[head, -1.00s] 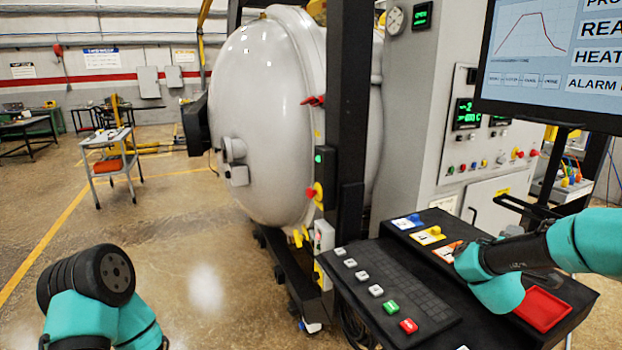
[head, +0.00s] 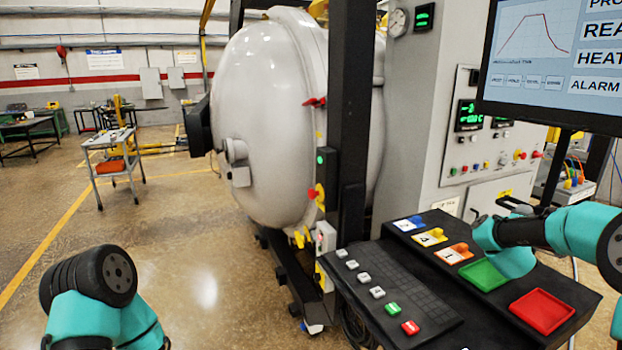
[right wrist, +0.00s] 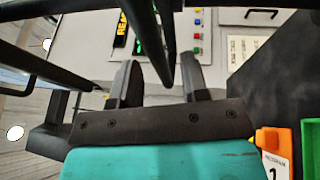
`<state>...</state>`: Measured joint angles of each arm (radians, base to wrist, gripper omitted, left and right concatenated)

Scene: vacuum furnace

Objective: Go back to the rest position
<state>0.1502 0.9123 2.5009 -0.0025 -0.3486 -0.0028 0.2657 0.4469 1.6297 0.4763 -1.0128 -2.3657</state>
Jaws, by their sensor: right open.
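My right gripper (head: 497,207) is open and empty in the head view, raised above the back edge of the black console (head: 462,315). In the right wrist view its two dark fingers (right wrist: 158,70) stand apart with nothing between them. The left arm shows at the lower left of the head view as teal links and a dark round joint; its gripper is out of sight.
The console bears a green tray (head: 483,275), a red tray (head: 542,311), and blue, yellow and orange (head: 454,254) labelled pieces. The monitor (head: 550,60) hangs above the right arm. The furnace (head: 268,120) and control cabinet (head: 490,150) stand behind.

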